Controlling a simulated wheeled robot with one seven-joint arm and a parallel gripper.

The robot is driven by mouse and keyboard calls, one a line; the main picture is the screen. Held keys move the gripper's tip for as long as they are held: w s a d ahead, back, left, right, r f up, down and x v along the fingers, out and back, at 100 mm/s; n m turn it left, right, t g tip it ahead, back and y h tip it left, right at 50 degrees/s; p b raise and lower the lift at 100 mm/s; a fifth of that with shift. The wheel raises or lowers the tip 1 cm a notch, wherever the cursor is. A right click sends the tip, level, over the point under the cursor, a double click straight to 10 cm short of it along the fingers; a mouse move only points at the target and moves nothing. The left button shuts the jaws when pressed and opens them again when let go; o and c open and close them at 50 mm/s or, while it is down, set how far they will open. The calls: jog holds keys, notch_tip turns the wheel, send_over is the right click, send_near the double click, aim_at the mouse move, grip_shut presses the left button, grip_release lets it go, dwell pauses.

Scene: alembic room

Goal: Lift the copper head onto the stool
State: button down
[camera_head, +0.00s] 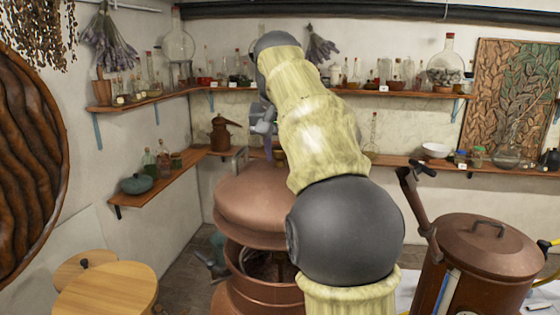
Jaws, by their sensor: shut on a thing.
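The copper head (250,208) is a wide, domed copper piece near the middle, above an open copper pot (262,290). A dark gap shows between its rim and the pot, so it is raised on the near left side. My gripper (268,148) is above the dome and shut on the head's upper part; my arm hides much of the grip and the head's right side. The stool is likely the pale round wooden top (108,292) at the lower left, apart from the head.
A lidded copper vessel (480,250) with a pipe stands at the right. Wall shelves (160,185) hold bottles and a teal pot. Some floor shows between stool and copper pot.

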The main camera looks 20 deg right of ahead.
jog(key=shift+r, duration=0.3)
jog(key=c, duration=1.7)
grip_release()
grip_shut()
